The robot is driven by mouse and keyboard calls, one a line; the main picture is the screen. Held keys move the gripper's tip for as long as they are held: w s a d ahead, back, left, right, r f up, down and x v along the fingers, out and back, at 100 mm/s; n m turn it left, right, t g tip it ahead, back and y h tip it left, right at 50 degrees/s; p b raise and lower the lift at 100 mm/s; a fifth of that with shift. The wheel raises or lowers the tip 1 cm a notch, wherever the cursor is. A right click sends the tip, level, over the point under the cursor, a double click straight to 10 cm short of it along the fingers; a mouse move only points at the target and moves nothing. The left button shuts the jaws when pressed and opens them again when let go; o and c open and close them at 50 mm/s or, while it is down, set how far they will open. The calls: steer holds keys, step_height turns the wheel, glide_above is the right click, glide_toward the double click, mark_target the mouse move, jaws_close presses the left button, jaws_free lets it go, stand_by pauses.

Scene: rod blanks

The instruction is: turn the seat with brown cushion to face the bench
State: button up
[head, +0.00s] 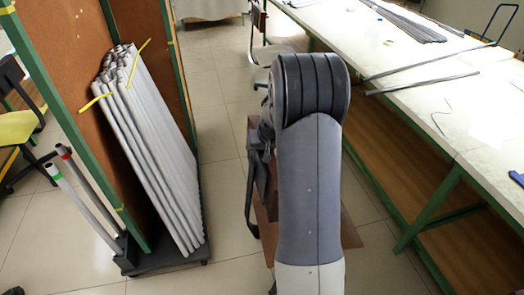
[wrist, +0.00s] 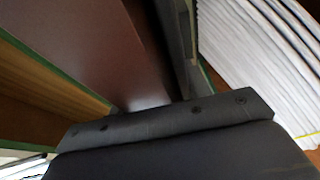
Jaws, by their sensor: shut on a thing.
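The seat with brown cushion (head: 350,232) stands on the floor in the middle of the head view, mostly hidden behind my arm. Brown parts show on both sides of the arm, and a dark upright part shows at its left. The wrist view shows a large brown surface (wrist: 85,40) close up. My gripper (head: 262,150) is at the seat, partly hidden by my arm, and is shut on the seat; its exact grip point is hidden. The bench (head: 455,100) is the long white-topped table with green legs at the right.
A rack of grey rods (head: 150,150) with brown panels and a wheeled base stands at the left. Another chair (head: 258,75) is behind my arm beside the bench. A yellow-seated chair (head: 18,127) is at the far left. Tiled floor lies open between rack and seat.

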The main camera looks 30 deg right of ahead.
steer(key=o, duration=1.4)
steer(key=v, duration=1.1)
steer(key=shift+f, duration=0.15)
steer(key=x, duration=1)
steer(key=shift+f, duration=0.3)
